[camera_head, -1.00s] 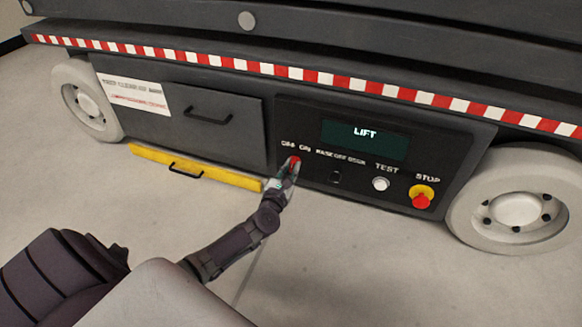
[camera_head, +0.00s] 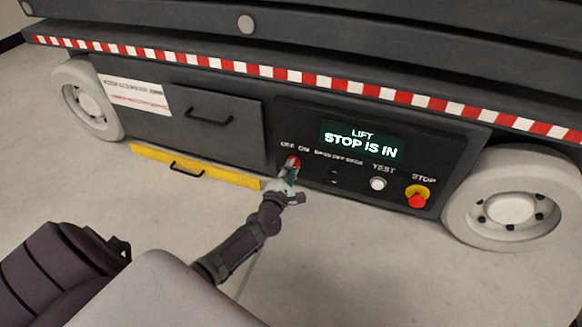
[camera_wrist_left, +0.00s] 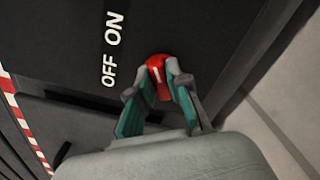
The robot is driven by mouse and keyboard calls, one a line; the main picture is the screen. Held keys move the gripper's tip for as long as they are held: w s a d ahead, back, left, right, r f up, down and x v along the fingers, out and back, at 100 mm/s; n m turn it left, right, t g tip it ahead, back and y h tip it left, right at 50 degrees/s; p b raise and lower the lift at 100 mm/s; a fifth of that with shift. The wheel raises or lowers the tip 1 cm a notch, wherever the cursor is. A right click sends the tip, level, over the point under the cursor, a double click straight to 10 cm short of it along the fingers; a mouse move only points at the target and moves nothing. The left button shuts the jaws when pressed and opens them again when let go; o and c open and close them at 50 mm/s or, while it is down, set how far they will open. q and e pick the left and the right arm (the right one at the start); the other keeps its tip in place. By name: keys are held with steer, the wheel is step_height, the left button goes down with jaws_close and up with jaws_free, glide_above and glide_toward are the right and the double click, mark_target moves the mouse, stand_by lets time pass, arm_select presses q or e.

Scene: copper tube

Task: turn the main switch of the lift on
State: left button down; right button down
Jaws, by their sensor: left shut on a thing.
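The main switch is a red knob (camera_head: 292,163) under the OFF and ON labels on the lift's dark control panel (camera_head: 310,112). My left gripper (camera_head: 289,170) is at the knob and partly covers it. In the left wrist view the two fingers of my left gripper (camera_wrist_left: 164,88) are shut around the red knob (camera_wrist_left: 157,68), which has a white mark on its face. The OFF ON lettering (camera_wrist_left: 112,48) is beside it. The display (camera_head: 360,141) is lit and reads "LIFT STOP IS IN". My right gripper is not in view.
A red STOP button (camera_head: 417,200) on a yellow base and a white TEST button (camera_head: 378,183) are to the right on the panel. A yellow bar (camera_head: 215,172) with a black handle is low at left. Wheels (camera_head: 510,205) flank the lift. The floor in front is bare.

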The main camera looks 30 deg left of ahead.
arm_select(q)
steer(key=shift+m, duration=0.6)
steer(key=c, duration=1.1)
jaws_free()
steer(key=v, duration=1.2)
